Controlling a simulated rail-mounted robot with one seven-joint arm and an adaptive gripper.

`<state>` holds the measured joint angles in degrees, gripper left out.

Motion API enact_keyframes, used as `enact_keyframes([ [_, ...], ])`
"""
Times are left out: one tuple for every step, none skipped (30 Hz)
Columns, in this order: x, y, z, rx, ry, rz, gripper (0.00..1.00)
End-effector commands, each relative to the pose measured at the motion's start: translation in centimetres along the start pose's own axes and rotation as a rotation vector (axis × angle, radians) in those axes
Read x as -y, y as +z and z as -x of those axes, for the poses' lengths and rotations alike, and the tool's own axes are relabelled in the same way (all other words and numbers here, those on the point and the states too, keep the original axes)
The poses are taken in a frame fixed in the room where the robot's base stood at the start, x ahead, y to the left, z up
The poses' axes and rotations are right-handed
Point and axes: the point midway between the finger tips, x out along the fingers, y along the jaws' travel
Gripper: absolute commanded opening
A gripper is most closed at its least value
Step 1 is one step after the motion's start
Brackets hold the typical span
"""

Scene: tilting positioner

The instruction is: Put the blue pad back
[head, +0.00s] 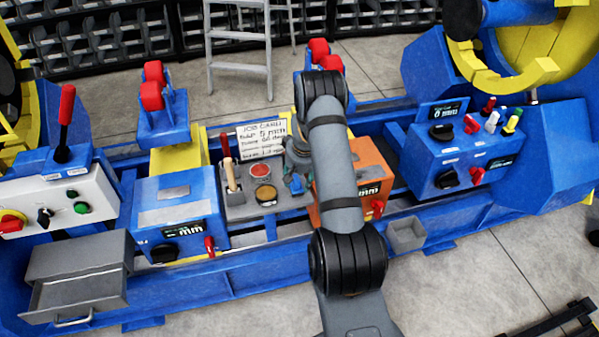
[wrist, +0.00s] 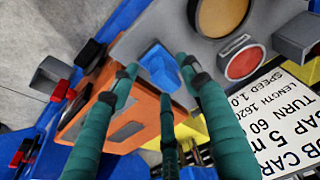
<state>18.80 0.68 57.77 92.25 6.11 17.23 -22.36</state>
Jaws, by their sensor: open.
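The blue pad (wrist: 160,68) lies on the grey plate (wrist: 138,38) in the wrist view, close to the plate's edge by the orange box. My gripper (wrist: 157,84) is open, with teal fingers on either side of the pad and a third finger below it in the picture. I cannot tell whether any finger touches the pad. In the head view my gripper (head: 297,165) is low over the right end of the grey plate (head: 236,211), partly hidden by my arm.
On the plate are a red disc (head: 260,170), a brown disc (head: 266,194) and a wooden-handled tool (head: 230,175). A job card (head: 262,138) stands behind. The orange box (head: 366,160) is close on the right, with a red lever (head: 377,208). A small grey bin (head: 406,235) hangs in front.

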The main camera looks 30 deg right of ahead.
Motion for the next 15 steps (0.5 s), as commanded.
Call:
enact_keyframes([
  [0.0, -0.2, 0.7, -0.003, 0.0, 0.0, 0.47],
  [0.0, -0.2, 1.2, -0.004, 0.001, 0.001, 0.47],
  [0.0, -0.2, 1.9, -0.004, 0.001, 0.001, 0.47],
  [0.0, -0.2, 2.5, -0.004, 0.001, 0.001, 0.47],
  [0.0, -0.2, 3.1, -0.005, 0.001, 0.0, 0.47],
  [0.0, -0.2, 4.0, -0.005, 0.001, 0.0, 0.47],
  [0.0, -0.2, 4.7, -0.006, 0.001, 0.0, 0.47],
  [-0.1, -0.2, 5.4, -0.006, 0.001, 0.0, 0.47],
  [-0.1, -0.2, 6.3, -0.006, 0.001, 0.0, 0.47],
  [-0.1, -0.2, 6.9, -0.005, 0.001, -0.001, 0.47],
  [-0.1, -0.2, 7.6, -0.006, 0.001, -0.001, 0.47],
  [-0.1, -0.2, 8.4, -0.005, 0.001, 0.0, 0.47],
  [-0.1, -0.2, 8.9, -0.005, 0.001, 0.0, 0.47],
  [-0.1, -0.1, 9.4, -0.005, 0.001, 0.0, 0.47],
  [0.0, -0.1, 10.1, -0.004, 0.0, -0.001, 0.47],
])
